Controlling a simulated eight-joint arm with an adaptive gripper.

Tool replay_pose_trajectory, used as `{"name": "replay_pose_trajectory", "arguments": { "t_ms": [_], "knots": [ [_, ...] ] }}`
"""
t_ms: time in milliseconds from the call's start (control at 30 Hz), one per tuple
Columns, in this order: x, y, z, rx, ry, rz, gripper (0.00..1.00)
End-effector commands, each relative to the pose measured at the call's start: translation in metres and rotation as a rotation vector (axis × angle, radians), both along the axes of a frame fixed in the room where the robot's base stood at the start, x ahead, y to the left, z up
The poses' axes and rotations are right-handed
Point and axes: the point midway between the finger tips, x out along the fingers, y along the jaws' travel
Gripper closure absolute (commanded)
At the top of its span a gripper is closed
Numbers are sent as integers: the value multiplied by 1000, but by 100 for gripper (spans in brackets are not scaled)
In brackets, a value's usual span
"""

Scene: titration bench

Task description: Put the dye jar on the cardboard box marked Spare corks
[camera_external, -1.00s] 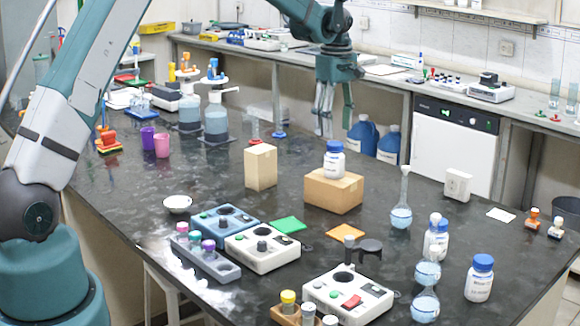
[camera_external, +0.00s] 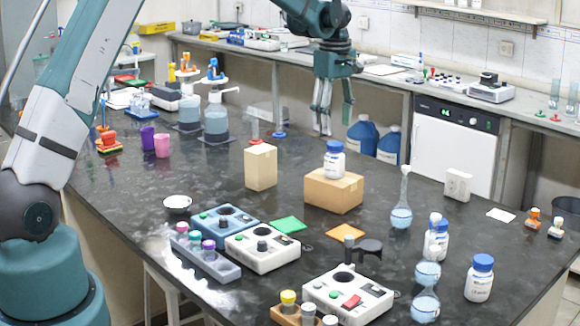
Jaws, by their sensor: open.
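A white jar with a blue lid (camera_external: 334,160) stands upright on top of a low brown cardboard box (camera_external: 333,193) in the middle of the bench. Its label and any marking on the box are too small to read, so I cannot tell for sure that they are the dye jar and the Spare corks box. A taller cardboard box (camera_external: 260,167) stands just to the left. My gripper (camera_external: 335,122) is open and empty, pointing down above and behind the jar, apart from it.
Similar blue-lidded jars (camera_external: 479,278) stand at the right front. A round-bottomed flask (camera_external: 401,212) stands right of the low box. Stirrer plates (camera_external: 262,248) and a tube rack (camera_external: 205,258) lie in front.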

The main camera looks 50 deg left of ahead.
Motion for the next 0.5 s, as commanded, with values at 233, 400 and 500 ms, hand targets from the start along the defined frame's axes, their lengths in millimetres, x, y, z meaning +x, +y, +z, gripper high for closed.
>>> {"name": "replay_pose_trajectory", "arguments": {
  "t_ms": [233, 400, 500],
  "knots": [
    [-29, -16, 39, 11, -39, -103, 50],
    [-54, -28, 68, 21, -72, -189, 50],
    [-70, -35, 83, 29, -91, -241, 50]
  ]
}}
